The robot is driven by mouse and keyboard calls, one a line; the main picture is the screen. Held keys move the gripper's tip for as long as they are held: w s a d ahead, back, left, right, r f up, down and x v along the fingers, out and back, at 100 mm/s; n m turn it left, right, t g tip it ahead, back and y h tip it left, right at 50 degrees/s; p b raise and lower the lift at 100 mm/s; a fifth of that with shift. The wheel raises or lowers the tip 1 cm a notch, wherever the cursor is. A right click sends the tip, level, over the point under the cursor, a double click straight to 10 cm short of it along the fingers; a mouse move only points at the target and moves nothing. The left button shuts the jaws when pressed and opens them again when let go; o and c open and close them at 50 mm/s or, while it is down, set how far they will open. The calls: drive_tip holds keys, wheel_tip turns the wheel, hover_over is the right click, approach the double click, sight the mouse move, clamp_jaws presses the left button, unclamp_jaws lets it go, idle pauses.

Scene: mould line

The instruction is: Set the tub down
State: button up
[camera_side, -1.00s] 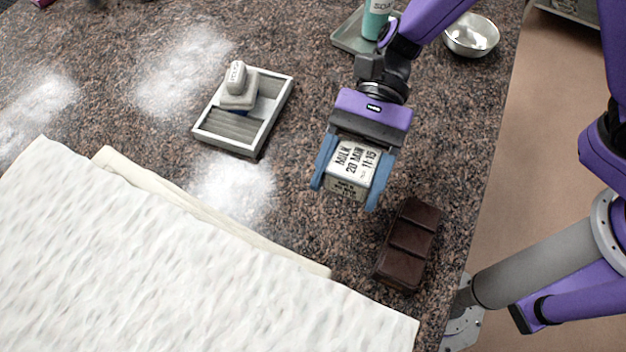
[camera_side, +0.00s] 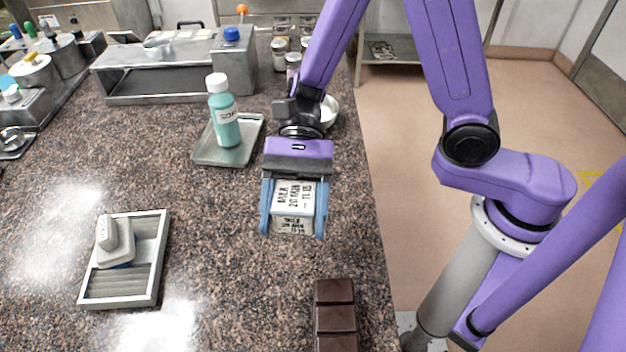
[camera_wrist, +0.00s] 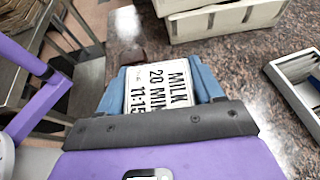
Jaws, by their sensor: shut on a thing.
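The tub (camera_side: 293,207) is a small pale box with a dark printed label reading MILK, 20 MIN, 11:15. It is between the blue fingers of my gripper (camera_side: 293,222) in the side view, right of the middle of the speckled counter (camera_side: 215,240). My gripper is shut on it. In the wrist view the tub (camera_wrist: 158,88) shows label up between the two blue fingers (camera_wrist: 160,85). Its underside is hidden, so I cannot tell whether it touches the counter.
A dark chocolate bar (camera_side: 335,318) lies in front of my gripper. A teal soap bottle (camera_side: 225,125) stands on a metal tray (camera_side: 205,157) behind left. A pale frame (camera_side: 160,255) holding a grey block (camera_side: 115,243) lies left. The counter's right edge is close; bare counter lies left.

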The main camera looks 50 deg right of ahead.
drive_tip(key=w+d+m+t+y, duration=0.25)
drive_tip(key=w+d, duration=0.25)
drive_tip(key=d, duration=0.5)
drive_tip(key=shift+s+d+m+t, duration=2.65)
drive_tip(key=shift+d+t, duration=0.3)
drive_tip(key=shift+d, duration=2.7)
drive_tip(key=shift+y, duration=0.35)
drive_tip(key=w+a+f, duration=0.1)
drive_tip(key=w+f, duration=0.2)
drive_tip(key=w, duration=0.1)
drive_tip(key=w+a+f, duration=0.2)
drive_tip(key=w+f, duration=0.1)
drive_tip(key=w, duration=0.1)
drive_tip(key=w+a+f, duration=0.2)
drive_tip(key=w+f, duration=0.1)
drive_tip(key=w, duration=0.1)
drive_tip(key=shift+w, duration=0.3)
drive_tip(key=shift+w+a+f, duration=0.1)
drive_tip(key=shift+w+f, duration=0.1)
drive_tip(key=shift+f, duration=1.5)
drive_tip(key=shift+f, duration=0.1)
drive_tip(key=o, duration=1.1)
